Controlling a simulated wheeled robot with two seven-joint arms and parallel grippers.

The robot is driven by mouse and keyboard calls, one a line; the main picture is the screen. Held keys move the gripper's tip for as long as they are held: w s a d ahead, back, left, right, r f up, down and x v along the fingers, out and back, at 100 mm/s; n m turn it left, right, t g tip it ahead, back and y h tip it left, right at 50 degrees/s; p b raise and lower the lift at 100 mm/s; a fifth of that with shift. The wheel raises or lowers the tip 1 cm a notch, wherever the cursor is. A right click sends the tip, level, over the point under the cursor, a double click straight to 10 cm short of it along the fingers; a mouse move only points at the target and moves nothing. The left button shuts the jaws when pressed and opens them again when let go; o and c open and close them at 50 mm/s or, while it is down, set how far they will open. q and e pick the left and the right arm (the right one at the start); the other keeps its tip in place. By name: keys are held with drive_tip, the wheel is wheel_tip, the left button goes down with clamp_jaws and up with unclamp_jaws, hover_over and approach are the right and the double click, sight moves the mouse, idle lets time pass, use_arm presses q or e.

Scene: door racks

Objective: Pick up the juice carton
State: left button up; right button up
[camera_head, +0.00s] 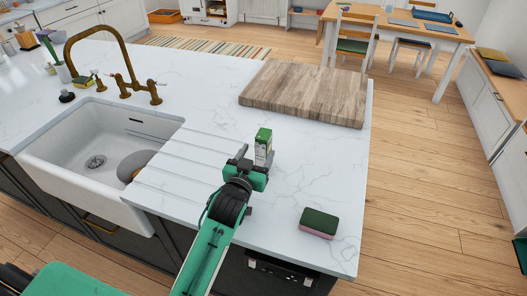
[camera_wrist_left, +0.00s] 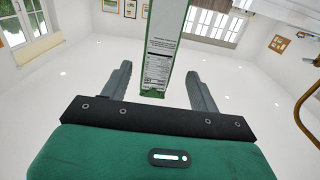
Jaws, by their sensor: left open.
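The juice carton (camera_head: 263,146), green and white, stands upright on the white marble island counter (camera_head: 310,180). It also shows in the left wrist view (camera_wrist_left: 163,45), between the two fingers and reaching out past the top of the picture. My left gripper (camera_head: 253,160) is right at the carton in the head view, on its near side. Its fingers (camera_wrist_left: 158,88) are spread, with a gap visible on each side of the carton. The lower part of the carton is partly hidden by the gripper in the head view. My right gripper is not in view.
A green and pink sponge (camera_head: 319,222) lies on the counter to the right of my left arm. A wooden cutting board (camera_head: 305,92) lies behind the carton. The sink (camera_head: 97,150) and brass faucet (camera_head: 112,62) are to the left.

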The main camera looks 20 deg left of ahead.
sight(260, 150)
use_arm(q)
drive_tip(key=w, duration=0.1)
drive_tip(key=w+p, duration=0.1)
drive_tip(key=w, duration=0.1)
drive_tip(key=shift+w+d+r, duration=0.25)
drive_tip(key=shift+w+d, duration=0.05)
drive_tip(key=shift+w+f+p, duration=0.1)
drive_tip(key=shift+w+p, duration=0.25)
drive_tip(key=shift+w, duration=0.3)
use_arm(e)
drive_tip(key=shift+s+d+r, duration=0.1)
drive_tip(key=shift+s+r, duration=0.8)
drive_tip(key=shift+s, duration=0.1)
use_arm(q)
drive_tip(key=shift+c, duration=0.2)
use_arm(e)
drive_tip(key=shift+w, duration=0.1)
use_arm(q)
clamp_jaws()
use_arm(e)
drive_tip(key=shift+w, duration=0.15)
